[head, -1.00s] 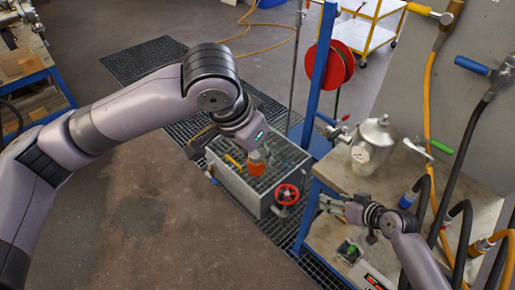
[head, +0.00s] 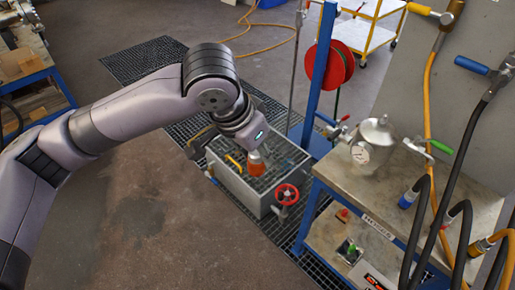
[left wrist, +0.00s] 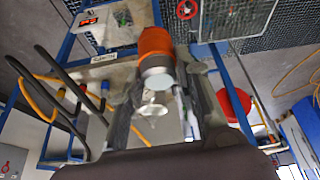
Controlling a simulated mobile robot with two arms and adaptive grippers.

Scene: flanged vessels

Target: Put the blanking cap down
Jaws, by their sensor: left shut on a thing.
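The blanking cap (head: 257,168), an orange piece, hangs below my left gripper (head: 253,151) over the grey box-shaped tank (head: 243,189) in the head view. In the left wrist view the cap (left wrist: 155,42) is orange with a pale metal collar, between the fingers of my left gripper (left wrist: 160,80). The left gripper is shut on it. In the head view I cannot tell whether the cap touches anything beneath. My right gripper is out of view.
A red handwheel (head: 287,194) sticks out at the tank's front right corner. The workbench (head: 395,190) at the right carries a shiny metal vessel (head: 374,146) with a gauge. A red hose reel (head: 336,64) hangs on a blue post. Open floor lies left of the tank.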

